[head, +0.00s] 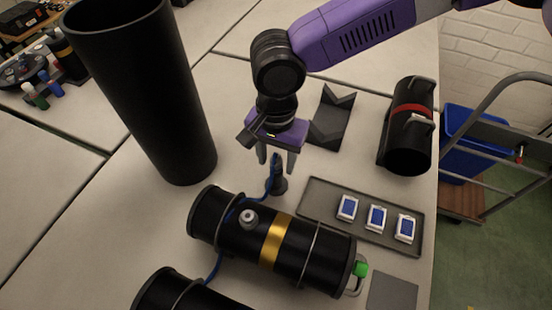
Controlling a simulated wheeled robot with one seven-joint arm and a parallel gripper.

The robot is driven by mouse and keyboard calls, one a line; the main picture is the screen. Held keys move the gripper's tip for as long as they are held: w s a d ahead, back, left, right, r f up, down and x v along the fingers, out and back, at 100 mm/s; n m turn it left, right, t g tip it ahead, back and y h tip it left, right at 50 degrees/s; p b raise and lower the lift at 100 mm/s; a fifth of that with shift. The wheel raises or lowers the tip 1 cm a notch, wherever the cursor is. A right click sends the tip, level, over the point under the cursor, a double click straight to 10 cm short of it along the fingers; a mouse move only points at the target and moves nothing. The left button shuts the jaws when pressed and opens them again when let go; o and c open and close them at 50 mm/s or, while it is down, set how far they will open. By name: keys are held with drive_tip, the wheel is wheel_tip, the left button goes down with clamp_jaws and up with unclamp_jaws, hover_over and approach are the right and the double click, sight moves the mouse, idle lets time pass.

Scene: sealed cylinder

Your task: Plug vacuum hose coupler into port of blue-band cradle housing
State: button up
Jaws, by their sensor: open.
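My gripper (276,160) is open and points down over the table. Its fingers are just above the dark vacuum hose coupler (279,185), which appears to stand upright; whether they straddle its top is unclear. A blue hose (230,208) runs from the coupler, passes by the gold-band cylinder and goes toward the lower left. No blue band shows on any housing. A black cylinder (180,292) at the bottom edge is cut off, so its band is hidden. The black gold-band cylinder (318,252) lies on its side with a round metal port (249,217) on top.
A tall black tube (150,100) stands left of my gripper. A grey tray (318,203) holds three blue-and-white blocks. A red-band cylinder (407,145) lies at the right, near an empty dark cradle (332,118). A cart with a blue bin (470,140) stands beyond the table edge.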

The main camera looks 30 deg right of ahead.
sight(277, 153)
drive_tip(key=shift+p, duration=0.3)
idle(0.4)
clamp_jaws()
drive_tip(key=shift+r, duration=0.1)
idle(1.2)
drive_tip(key=shift+r+p, duration=2.95)
drive_tip(key=shift+p, duration=0.1)
drive_tip(key=shift+w+d+f+n, duration=0.2)
drive_tip(key=shift+f+n, duration=0.2)
drive_tip(key=shift+f, duration=0.05)
drive_tip(key=w+d+f+n, duration=0.1)
drive_tip(key=d+f+n, duration=0.1)
drive_tip(key=f+n, duration=0.1)
drive_tip(key=w+d+f+n, duration=0.1)
drive_tip(key=d+f+n, duration=0.1)
drive_tip(key=f+n, duration=0.1)
drive_tip(key=w+d+f+n, duration=0.1)
drive_tip(key=d+f+n, duration=0.1)
drive_tip(key=f+n, duration=0.1)
drive_tip(key=shift+d+f, duration=0.15)
drive_tip(key=shift+f, duration=0.55)
drive_tip(key=shift+d+f+n, duration=0.15)
drive_tip(key=shift+f+n, duration=0.15)
drive_tip(key=shift+n, duration=0.2)
